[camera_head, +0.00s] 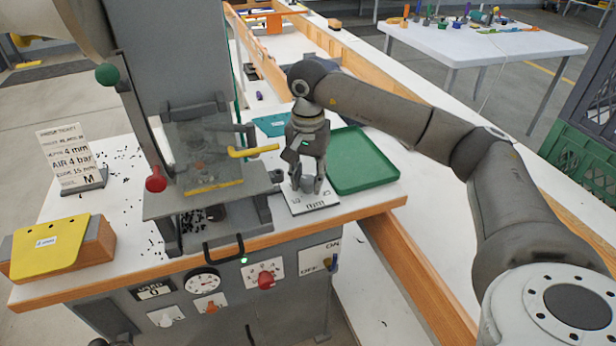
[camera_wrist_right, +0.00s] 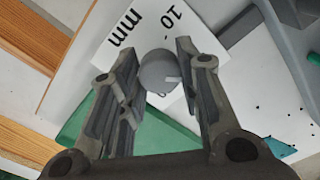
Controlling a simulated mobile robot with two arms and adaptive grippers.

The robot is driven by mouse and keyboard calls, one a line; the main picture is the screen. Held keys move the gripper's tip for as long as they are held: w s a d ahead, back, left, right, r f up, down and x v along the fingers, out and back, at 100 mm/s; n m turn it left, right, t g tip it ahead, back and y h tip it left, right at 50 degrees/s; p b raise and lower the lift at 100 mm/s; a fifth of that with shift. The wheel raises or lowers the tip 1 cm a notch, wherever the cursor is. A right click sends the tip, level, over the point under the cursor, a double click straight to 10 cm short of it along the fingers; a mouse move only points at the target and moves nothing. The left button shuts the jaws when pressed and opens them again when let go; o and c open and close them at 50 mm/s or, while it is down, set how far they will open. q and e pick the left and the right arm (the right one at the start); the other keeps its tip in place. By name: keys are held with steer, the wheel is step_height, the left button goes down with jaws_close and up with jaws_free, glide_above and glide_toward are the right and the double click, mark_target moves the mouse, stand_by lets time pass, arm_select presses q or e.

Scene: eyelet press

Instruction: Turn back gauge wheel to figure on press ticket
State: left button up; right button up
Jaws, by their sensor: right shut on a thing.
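The back gauge wheel is a small grey knob (camera_head: 308,183) on a white scale plate (camera_head: 318,207) marked mm, right of the press. In the right wrist view, the wheel (camera_wrist_right: 158,72) has a white pointer mark, and the plate (camera_wrist_right: 120,48) shows "10" and "mm". My right gripper (camera_head: 306,186) points down and is shut on the wheel, with a finger at either side of it. Its fingers hide some of the scale.
The press (camera_head: 205,150) stands left of my right gripper, with a red-knobbed lever (camera_head: 156,180) and a yellow-handled part (camera_head: 254,150). A green tray (camera_head: 362,160) lies close on the right. A yellow pad (camera_head: 48,248) is at the left. Dials and switches line the front panel.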

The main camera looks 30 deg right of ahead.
mark_target(308, 179)
steer(key=shift+w+r, duration=0.15)
steer(key=shift+r, duration=0.1)
steer(key=o, duration=0.8)
steer(key=shift+o, duration=1.3)
steer(key=shift+f, duration=0.15)
step_height(308, 179, up, 8)
steer(key=shift+f, duration=0.25)
